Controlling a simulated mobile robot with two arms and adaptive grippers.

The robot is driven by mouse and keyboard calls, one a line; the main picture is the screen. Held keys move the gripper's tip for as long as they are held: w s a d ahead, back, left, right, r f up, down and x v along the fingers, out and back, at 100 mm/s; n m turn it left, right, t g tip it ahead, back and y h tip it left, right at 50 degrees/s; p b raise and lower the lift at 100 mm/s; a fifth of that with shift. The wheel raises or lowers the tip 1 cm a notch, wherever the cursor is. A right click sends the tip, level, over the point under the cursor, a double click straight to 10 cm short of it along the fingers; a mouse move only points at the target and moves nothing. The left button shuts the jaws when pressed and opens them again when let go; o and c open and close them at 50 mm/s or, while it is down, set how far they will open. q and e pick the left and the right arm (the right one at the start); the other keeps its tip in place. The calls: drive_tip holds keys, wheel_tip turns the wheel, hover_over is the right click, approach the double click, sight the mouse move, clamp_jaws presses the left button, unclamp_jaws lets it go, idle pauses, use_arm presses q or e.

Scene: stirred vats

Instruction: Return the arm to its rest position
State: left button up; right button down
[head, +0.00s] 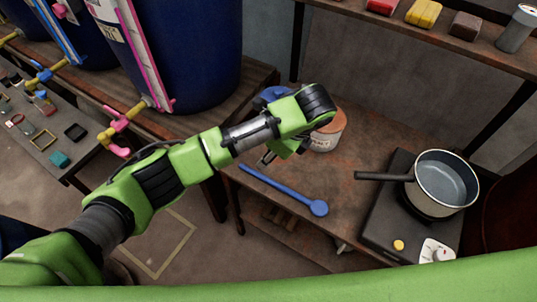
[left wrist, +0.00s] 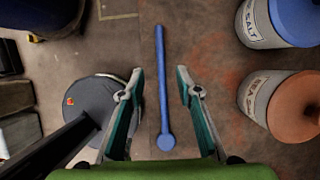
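My left arm reaches in from the left in the head view and hangs over the wooden table (head: 345,185). My left gripper (head: 268,157) is mostly hidden beneath its wrist there. In the left wrist view the left gripper (left wrist: 159,82) is open, its two teal-lined fingers wide apart with nothing held. A blue spoon (head: 283,189) lies on the table. It shows between and beyond the fingers in the left wrist view (left wrist: 163,70), apparently below them and untouched. My right gripper is in neither view.
A pot (head: 446,183) stands on a dark hotplate (head: 385,220) at right. A sea salt tub (head: 327,135) and a blue-lidded salt tub (head: 272,94) stand near the wrist. Blue vats (head: 205,50) with taps stand behind left; a shelf (head: 455,52) hangs at upper right.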

use_arm(q)
drive_tip(key=s+d+f+n+h, duration=0.1)
drive_tip(key=s, duration=0.1)
drive_tip(key=s+d+f+n+g+h, duration=0.1)
drive_tip(key=s+f, duration=0.1)
drive_tip(key=s, duration=0.1)
drive_tip(key=s+d+f+n+h, duration=0.1)
drive_tip(key=s+h, duration=0.1)
drive_tip(key=shift+s+d+f+n, duration=0.3)
drive_tip(key=shift+s+d+f, duration=0.1)
drive_tip(key=s+a+f+n+t, duration=0.1)
drive_tip(key=s+a+n, duration=0.4)
drive_tip(key=a+n, duration=0.3)
drive_tip(key=s+a+f+n, duration=0.1)
drive_tip(key=s+a+n, duration=0.45)
drive_tip(key=a, duration=0.55)
drive_tip(key=s+a+f+n+t, duration=0.1)
drive_tip(key=s+a+n, duration=0.45)
drive_tip(key=a, duration=0.35)
wheel_tip(320, 180, down, 24)
drive_tip(key=s+f+g, duration=0.1)
drive_tip(key=s+a+f+g, duration=0.1)
drive_tip(key=s+a+f, duration=0.1)
drive_tip(key=s+f, duration=1.4)
drive_tip(key=shift+s+a+f+g, duration=0.3)
drive_tip(key=shift+s+a+f, duration=0.05)
drive_tip(key=shift+s, duration=0.55)
